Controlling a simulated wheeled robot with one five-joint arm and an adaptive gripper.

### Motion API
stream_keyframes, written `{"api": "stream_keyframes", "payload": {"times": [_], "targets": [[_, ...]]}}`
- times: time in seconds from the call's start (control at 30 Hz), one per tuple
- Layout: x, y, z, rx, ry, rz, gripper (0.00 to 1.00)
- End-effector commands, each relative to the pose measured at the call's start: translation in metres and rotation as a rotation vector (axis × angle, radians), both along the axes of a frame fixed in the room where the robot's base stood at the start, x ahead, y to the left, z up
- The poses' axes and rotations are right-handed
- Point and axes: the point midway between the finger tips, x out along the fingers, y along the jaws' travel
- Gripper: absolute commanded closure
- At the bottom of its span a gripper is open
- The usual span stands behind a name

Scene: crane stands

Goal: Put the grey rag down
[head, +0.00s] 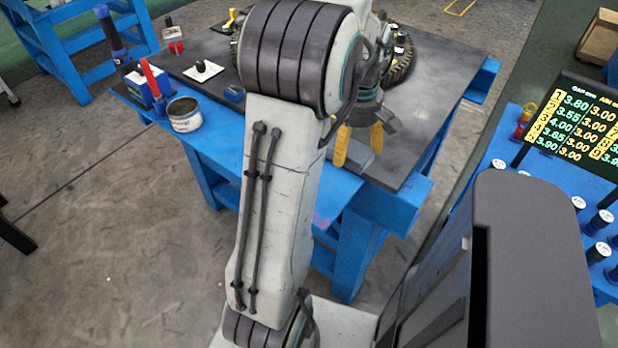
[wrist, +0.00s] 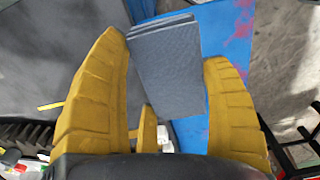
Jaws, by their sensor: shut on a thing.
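The grey rag (wrist: 168,70) is a flat, folded dark-grey piece between the yellow fingers of my gripper (wrist: 165,48) in the wrist view. My gripper is shut on it, and the rag reaches past the fingertips. In the head view my gripper (head: 358,156) points down near the front right edge of the blue workbench, and a bit of grey shows between the fingers. My arm hides part of the bench there. I cannot tell whether the rag touches the bench.
The workbench has a dark grey top (head: 425,115) and a blue front strip (head: 225,150). An open tin (head: 185,115), a red-handled tool (head: 150,78) and a white block with a black knob (head: 203,71) stand at left. A price display (head: 575,120) stands at right.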

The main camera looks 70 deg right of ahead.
Motion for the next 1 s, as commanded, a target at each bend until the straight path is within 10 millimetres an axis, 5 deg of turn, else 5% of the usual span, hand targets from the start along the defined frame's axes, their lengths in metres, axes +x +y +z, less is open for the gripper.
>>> {"api": "stream_keyframes", "payload": {"times": [0.4, 0.7, 1.0], "targets": [[0.061, 0.034, -0.041, 0.000, -0.001, 0.004, 0.52], [0.071, 0.040, -0.051, 0.001, -0.001, 0.000, 0.52], [0.071, 0.040, -0.083, 0.002, -0.001, 0.000, 0.52]]}}
